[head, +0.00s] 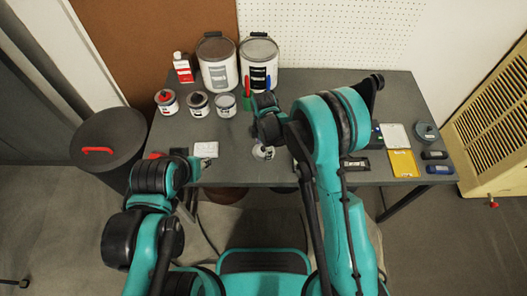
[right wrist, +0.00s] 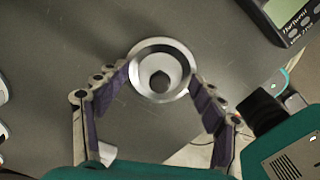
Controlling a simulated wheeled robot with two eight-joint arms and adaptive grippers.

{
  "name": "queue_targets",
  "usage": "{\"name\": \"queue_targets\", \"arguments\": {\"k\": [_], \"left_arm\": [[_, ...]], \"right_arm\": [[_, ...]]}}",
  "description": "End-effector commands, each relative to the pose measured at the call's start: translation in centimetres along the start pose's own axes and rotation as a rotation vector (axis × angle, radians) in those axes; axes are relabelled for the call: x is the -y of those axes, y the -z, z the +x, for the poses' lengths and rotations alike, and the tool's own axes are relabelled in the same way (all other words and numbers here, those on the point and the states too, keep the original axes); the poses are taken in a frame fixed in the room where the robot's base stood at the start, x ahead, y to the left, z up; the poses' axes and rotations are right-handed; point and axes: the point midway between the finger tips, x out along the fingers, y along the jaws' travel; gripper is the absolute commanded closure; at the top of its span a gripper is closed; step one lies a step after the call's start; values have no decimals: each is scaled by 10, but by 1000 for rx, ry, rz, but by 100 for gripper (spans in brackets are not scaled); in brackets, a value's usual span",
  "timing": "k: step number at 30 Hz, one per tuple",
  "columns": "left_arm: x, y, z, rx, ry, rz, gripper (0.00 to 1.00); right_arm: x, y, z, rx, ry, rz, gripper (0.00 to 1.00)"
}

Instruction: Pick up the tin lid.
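The tin lid (right wrist: 146,58) looks like a round, shiny silver piece with a raised rim and a dark round centre, lying on the grey tabletop in the right wrist view. In the head view it shows as a small pale round shape (head: 263,153) near the table's front edge, partly hidden by my right arm. My right gripper (right wrist: 161,78) is open, its two fingers at the left and right of the lid; I cannot tell whether they touch it. My left gripper (head: 205,163) is small and partly hidden at the table's front left, so its opening is unclear.
Small tins (head: 198,105) and two large paint cans (head: 217,75) stand at the back left. A white switch plate (head: 206,149) lies near my left gripper. A yellow pad (head: 402,163) and small dark items lie at the right. A dark bin (head: 108,140) stands left of the table.

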Motion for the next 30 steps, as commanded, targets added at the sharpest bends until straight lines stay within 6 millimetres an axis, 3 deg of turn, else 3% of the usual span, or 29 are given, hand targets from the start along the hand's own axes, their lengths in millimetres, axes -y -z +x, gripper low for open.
{"name": "queue_targets", "arguments": {"k": [1, 3, 6, 20, 22, 23, 24, 30], "left_arm": [[0, 0, 0, 0, 0, 0, 63], [0, 0, 0, 0, 0, 0, 63], [0, 0, 0, 0, 0, 0, 63], [0, 0, 0, 0, 0, 0, 63], [0, 1, -2, 0, 0, 0, 63], [0, 2, -3, 0, 0, 0, 63], [0, 4, -5, 0, 0, 0, 63], [0, 13, -19, 0, 0, 0, 63]], "right_arm": [[0, 0, 0, 0, 0, 0, 53], [0, 0, 0, 0, 0, 0, 65], [0, 0, 0, 0, 0, 0, 70], [0, 0, 0, -1, 0, 0, 72], [0, 0, -5, -1, 0, 0, 81], [0, 0, -7, -1, -1, 0, 96], [0, 0, -12, -1, -1, 0, 100], [1, -1, -48, 0, 0, 1, 100]]}}
